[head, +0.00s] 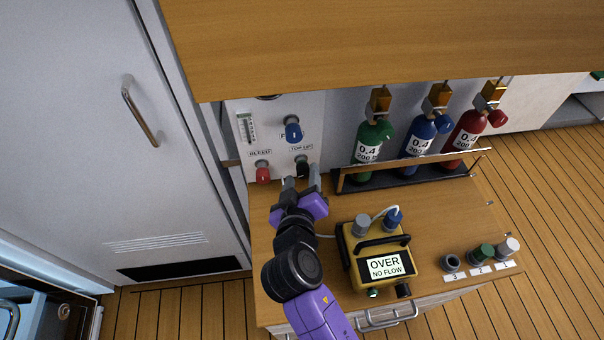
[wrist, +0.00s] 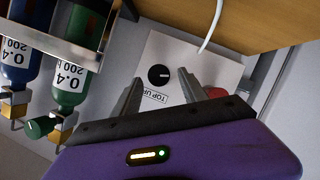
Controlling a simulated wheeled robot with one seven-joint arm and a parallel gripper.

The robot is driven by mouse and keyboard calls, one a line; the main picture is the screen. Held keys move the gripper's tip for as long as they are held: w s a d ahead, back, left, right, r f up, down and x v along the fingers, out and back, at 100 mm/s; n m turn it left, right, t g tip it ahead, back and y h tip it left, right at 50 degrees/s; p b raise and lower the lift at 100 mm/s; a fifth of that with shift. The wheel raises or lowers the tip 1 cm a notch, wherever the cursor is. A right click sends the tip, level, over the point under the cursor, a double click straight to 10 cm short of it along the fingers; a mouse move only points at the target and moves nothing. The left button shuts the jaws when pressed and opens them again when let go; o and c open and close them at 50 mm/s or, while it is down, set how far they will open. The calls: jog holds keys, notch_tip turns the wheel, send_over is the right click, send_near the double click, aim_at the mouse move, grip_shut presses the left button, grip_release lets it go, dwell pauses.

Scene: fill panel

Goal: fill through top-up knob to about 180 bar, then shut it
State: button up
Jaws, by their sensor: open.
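The black top-up knob (head: 302,165) is at the lower right of the white panel (head: 308,138), above its "TOP UP" label in the wrist view. The knob also shows in the wrist view (wrist: 158,75), with a white pointer mark, framed between my fingertips. My gripper (head: 301,177) is open in front of it, and I cannot tell whether the fingers touch it. The red bleed knob (head: 263,174) is to its left and the blue knob (head: 293,132) above. A dark round rim (head: 268,97) at the panel's top is mostly hidden by the wooden overhang, so no pressure reading shows.
Green (head: 372,142), blue (head: 420,137) and red (head: 466,132) cylinders stand in a rack at right. A yellow meter (head: 352,243) reading "OVER NO FLOW" sits beside my arm. A wooden overhang (head: 380,45) covers the back. Several small caps stand at the counter's right.

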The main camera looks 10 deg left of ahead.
jog(key=v, duration=0.6)
jog(key=shift+s, duration=0.15)
jog(key=shift+r, duration=0.15)
dwell(1.2)
